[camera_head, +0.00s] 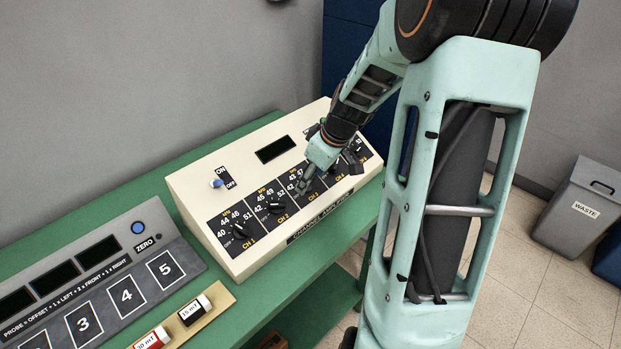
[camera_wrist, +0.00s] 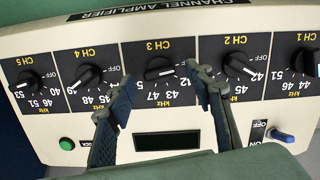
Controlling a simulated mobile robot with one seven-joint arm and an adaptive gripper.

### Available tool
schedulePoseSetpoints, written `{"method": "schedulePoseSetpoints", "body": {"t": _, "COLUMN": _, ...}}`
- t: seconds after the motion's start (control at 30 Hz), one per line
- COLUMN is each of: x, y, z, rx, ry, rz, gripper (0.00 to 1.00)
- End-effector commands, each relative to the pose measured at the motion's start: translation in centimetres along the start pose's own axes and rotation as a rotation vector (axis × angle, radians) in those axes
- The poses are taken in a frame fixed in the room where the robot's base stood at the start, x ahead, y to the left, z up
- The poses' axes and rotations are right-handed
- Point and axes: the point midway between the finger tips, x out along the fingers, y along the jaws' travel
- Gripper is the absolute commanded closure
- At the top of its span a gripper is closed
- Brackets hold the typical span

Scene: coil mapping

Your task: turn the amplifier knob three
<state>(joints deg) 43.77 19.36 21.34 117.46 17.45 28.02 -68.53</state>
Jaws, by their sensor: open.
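The channel amplifier (camera_head: 200,188) is a cream box with a row of black knobs. The CH 3 knob (camera_wrist: 159,74) is at the middle of the row in the wrist view, where the panel appears upside down. My gripper (camera_wrist: 158,78) is open, one finger on each side of the CH 3 knob in that view. Gaps show between the fingers and the knob, and its height above the panel is hard to tell. In the head view my gripper (camera_head: 304,186) is over the CH 3 area and covers much of that knob.
The CH 2 knob (camera_wrist: 238,66) and CH 4 knob (camera_wrist: 88,77) flank CH 3 closely. A blue switch (camera_wrist: 281,135) and a green button (camera_wrist: 66,144) are on the panel. A grey probe console (camera_head: 95,308) stands left on the green bench (camera_head: 135,188). A waste bin (camera_head: 580,208) stands right.

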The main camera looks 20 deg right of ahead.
Motion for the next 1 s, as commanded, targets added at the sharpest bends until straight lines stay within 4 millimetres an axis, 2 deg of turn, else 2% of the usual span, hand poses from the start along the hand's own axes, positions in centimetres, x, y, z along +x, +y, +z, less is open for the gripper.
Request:
{"method": "schedulePoseSetpoints", "body": {"t": 0.2, "x": 1.33, "y": -0.01, "z": 0.01, "rx": 0.001, "ry": 0.0, "rz": 0.0, "gripper": 0.52}}
{"method": "schedulePoseSetpoints", "body": {"t": 0.47, "x": 1.43, "y": 0.01, "z": 0.02, "rx": 0.0, "ry": 0.0, "rz": 0.001, "gripper": 0.52}}
{"method": "schedulePoseSetpoints", "body": {"t": 0.87, "x": 1.4, "y": 0.02, "z": 0.02, "rx": 0.0, "ry": 0.0, "rz": 0.001, "gripper": 0.94}}
{"method": "schedulePoseSetpoints", "body": {"t": 1.0, "x": 1.41, "y": 0.02, "z": 0.02, "rx": 0.004, "ry": 0.0, "rz": 0.0, "gripper": 0.94}}
